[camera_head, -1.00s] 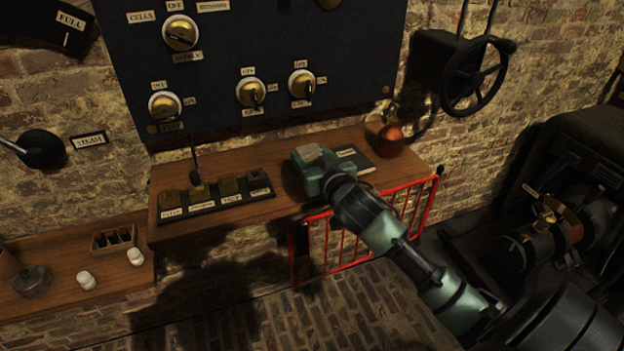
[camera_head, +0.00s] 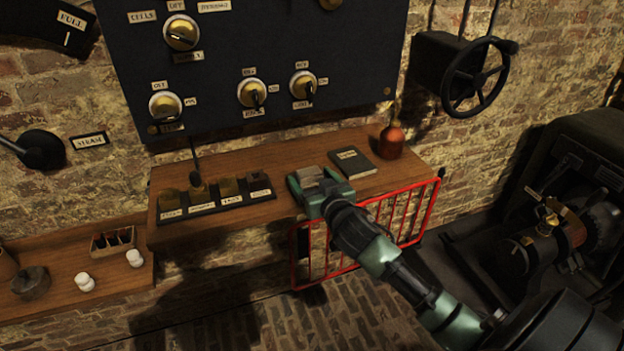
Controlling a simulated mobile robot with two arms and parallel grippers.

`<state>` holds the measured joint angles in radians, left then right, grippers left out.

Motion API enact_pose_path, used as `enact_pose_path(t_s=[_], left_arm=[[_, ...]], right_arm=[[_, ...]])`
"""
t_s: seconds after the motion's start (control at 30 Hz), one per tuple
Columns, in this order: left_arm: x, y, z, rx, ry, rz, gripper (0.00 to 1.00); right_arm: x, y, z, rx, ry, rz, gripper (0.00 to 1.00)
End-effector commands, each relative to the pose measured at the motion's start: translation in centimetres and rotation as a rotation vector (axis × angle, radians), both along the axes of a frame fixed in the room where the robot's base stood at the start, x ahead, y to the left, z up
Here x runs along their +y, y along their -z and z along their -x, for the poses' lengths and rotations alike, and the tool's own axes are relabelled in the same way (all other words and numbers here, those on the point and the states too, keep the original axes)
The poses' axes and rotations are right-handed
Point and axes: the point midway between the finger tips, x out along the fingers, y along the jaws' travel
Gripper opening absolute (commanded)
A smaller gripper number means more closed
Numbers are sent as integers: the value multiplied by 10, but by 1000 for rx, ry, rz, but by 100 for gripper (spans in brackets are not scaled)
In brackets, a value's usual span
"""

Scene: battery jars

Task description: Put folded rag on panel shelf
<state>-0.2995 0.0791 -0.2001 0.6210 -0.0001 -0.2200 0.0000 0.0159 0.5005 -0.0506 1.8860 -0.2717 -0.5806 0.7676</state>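The folded rag (camera_head: 311,176) is a small grey-brown pad between the fingers of my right gripper (camera_head: 316,180). The green fingers show on both sides of it, and the gripper appears shut on it. My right arm comes in from the lower right, with the gripper over the front edge of the wooden panel shelf (camera_head: 240,213). I cannot tell whether the rag touches the shelf. My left gripper is out of view.
A dark book (camera_head: 353,163) and a copper-coloured bottle (camera_head: 391,141) stand on the shelf's right part. A labelled tray of jars (camera_head: 216,204) fills its left part. A red railing (camera_head: 430,205) is below.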

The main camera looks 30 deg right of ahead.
Motion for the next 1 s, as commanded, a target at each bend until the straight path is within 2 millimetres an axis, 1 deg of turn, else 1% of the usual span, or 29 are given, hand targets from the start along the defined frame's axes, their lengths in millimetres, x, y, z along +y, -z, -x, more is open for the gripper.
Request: enact_pose_path(t_s=[0.3, 0.37, 0.47, 0.6, 0.8, 0.9, 1.0], left_arm=[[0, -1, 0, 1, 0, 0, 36], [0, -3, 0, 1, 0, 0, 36], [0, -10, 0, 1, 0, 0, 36], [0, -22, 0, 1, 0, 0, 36], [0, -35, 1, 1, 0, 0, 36], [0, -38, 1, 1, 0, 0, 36], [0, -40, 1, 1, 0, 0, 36]], right_arm=[[0, -3, 0, -1, 0, 1, 78], [1, -3, 3, 1, -1, 0, 78], [4, -6, 16, 2, -1, -2, 78], [10, -11, 44, 4, 0, -5, 78], [18, -17, 85, 3, 2, -5, 78], [21, -19, 100, 2, 0, -1, 78], [23, -20, 110, 1, 1, -1, 78]])
